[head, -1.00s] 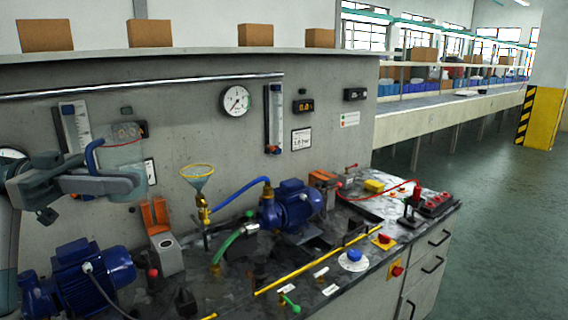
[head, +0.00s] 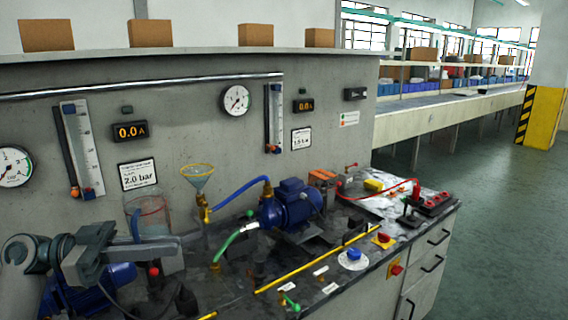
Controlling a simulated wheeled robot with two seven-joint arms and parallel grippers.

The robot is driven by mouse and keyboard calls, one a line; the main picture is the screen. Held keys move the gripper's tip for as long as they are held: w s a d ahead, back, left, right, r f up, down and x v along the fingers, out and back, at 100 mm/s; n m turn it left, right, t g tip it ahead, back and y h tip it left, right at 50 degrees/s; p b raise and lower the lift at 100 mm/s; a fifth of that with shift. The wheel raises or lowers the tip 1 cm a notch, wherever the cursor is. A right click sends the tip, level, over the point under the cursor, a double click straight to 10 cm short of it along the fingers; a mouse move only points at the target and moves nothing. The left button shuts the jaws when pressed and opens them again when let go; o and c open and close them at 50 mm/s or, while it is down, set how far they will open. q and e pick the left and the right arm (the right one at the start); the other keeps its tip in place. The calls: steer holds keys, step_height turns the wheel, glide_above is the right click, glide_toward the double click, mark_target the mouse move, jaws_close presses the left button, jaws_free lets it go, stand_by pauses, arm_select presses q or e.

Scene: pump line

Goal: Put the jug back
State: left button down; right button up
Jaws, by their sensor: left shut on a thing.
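The jug (head: 154,210) is clear, with a blue handle (head: 135,226), and is in the left of the head view, in front of the panel. My left gripper (head: 150,250) is shut on the jug at its handle side. The gripper covers the jug's lower part, so I cannot tell whether its base touches the bench. The jug looks about upright. My right gripper is not in view.
A funnel on a brass fitting (head: 200,182) stands close right of the jug. A blue pump (head: 290,206) with green and blue hoses is further right. Another blue motor (head: 118,274) is partly hidden below my gripper. A yellow rail (head: 310,262) runs along the bench.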

arm_select(q)
steer(key=s+d+f+n+t+y, duration=0.1)
steer(key=s+f+n+t, duration=0.1)
steer(key=f, duration=0.7)
steer(key=s+f+n+t+y, duration=0.2)
steer(key=s+f+n+t, duration=0.1)
steer(key=f, duration=0.7)
steer(key=shift+s+d+f+t, duration=0.35)
steer(key=shift+s+t, duration=0.15)
steer(key=shift+t, duration=0.7)
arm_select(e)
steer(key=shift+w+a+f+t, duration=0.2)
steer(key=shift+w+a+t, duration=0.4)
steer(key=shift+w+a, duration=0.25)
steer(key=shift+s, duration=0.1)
